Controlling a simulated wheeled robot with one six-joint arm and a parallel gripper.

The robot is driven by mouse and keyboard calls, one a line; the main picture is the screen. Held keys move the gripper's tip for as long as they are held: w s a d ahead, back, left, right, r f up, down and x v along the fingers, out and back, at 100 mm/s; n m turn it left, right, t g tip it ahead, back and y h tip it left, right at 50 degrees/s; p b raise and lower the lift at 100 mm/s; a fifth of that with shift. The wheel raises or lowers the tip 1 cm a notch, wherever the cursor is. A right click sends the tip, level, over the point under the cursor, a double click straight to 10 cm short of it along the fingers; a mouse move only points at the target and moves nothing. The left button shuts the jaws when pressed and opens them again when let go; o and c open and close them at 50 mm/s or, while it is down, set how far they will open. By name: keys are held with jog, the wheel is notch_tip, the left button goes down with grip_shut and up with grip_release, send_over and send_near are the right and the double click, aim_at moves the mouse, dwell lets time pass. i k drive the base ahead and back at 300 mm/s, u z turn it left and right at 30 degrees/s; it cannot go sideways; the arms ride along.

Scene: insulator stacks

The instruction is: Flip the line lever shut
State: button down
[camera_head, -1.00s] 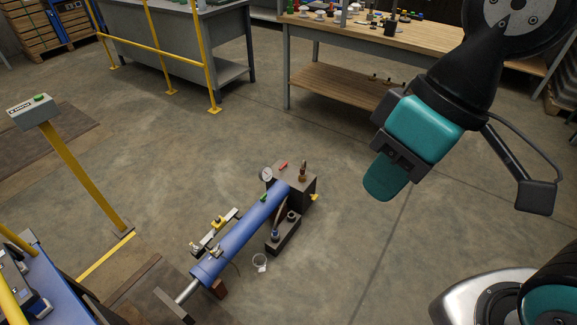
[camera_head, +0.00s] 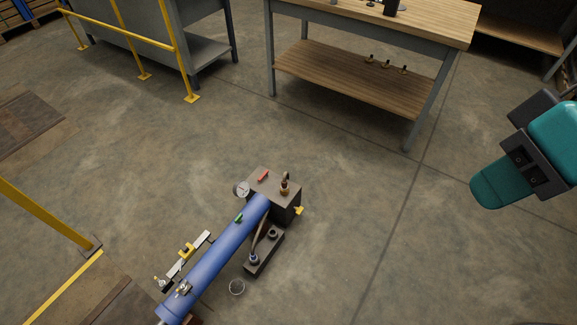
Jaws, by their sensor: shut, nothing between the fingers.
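A blue cylinder (camera_head: 217,255) lies on the floor, running into a dark block (camera_head: 284,206). Small handles show on it: a red one (camera_head: 263,176) on top of the block, a yellow one (camera_head: 299,210) at the block's right side, and a green one (camera_head: 239,217) on the cylinder. I cannot tell which is the line lever, or how it is set. My gripper (camera_head: 492,193) is at the right edge, shut and empty, its teal fingers pointing down and left. It is well apart from the cylinder and block.
A rail with a yellow slider (camera_head: 187,250) lies left of the cylinder. A wooden workbench (camera_head: 350,80) and yellow railing (camera_head: 130,38) stand behind. The floor between block and gripper is clear.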

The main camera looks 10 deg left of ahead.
aim_at(266, 174)
jog(key=u, duration=0.25)
jog(key=i, duration=1.1)
jog(key=u, duration=0.6)
